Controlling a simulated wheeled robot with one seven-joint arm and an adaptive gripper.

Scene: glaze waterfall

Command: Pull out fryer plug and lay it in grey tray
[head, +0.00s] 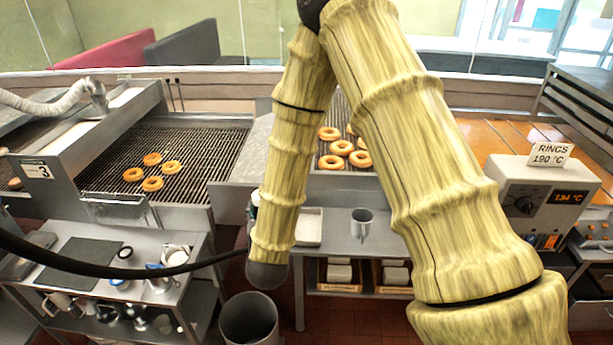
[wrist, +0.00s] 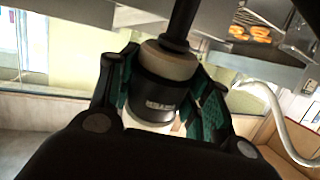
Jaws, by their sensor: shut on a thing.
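The fryer plug (wrist: 158,92) is a black cylinder with a beige collar, a small label and a pale lower end. A thick black cable leaves its collar in the wrist view. My gripper (wrist: 162,100) is shut on the plug, with teal-padded fingers on both sides. In the head view my gripper is mostly hidden behind my arm, where the black cable (head: 190,266) runs in from the left. I cannot see a socket at the plug. A shallow pale grey tray (head: 311,228) lies empty on the middle steel table, just right of my forearm.
A metal cup (head: 361,222) stands right of the tray. A grey bin (head: 249,320) stands on the floor in front. A cluttered cart (head: 60,300) is at left. Fryer racks with doughnuts (head: 152,184) lie behind, and a control box (head: 535,200) is at right.

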